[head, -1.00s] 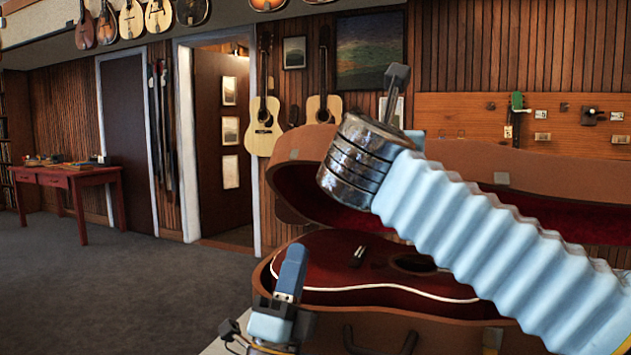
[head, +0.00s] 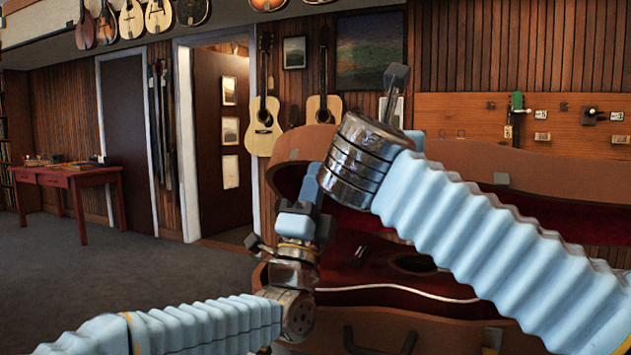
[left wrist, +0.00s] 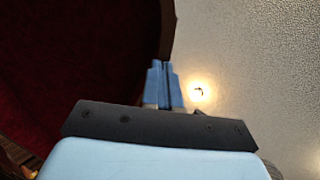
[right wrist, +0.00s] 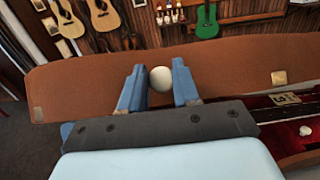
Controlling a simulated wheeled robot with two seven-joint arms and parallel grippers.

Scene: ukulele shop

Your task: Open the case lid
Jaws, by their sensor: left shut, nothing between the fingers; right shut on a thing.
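The brown guitar case (head: 450,325) has a dark red lining, and a red guitar (head: 375,275) lies in it. Its lid (head: 290,165) stands raised at the back, and my right arm hides part of it. The lid also spans the right wrist view (right wrist: 110,82). My left gripper (head: 313,178) is shut and empty, in front of the lid's left end; I cannot tell whether it touches. Its closed fingers show in the left wrist view (left wrist: 165,85), beside a dark red surface. My right gripper (right wrist: 160,82) is shut on a small white rounded thing (right wrist: 161,79), near the lid.
A dark handle (head: 380,340) is on the case front. A red table (head: 80,177) stands far left, with open carpet (head: 120,265) between. Guitars (head: 263,125) hang on the back wall beside a doorway. A pegboard (head: 560,120) is at the right.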

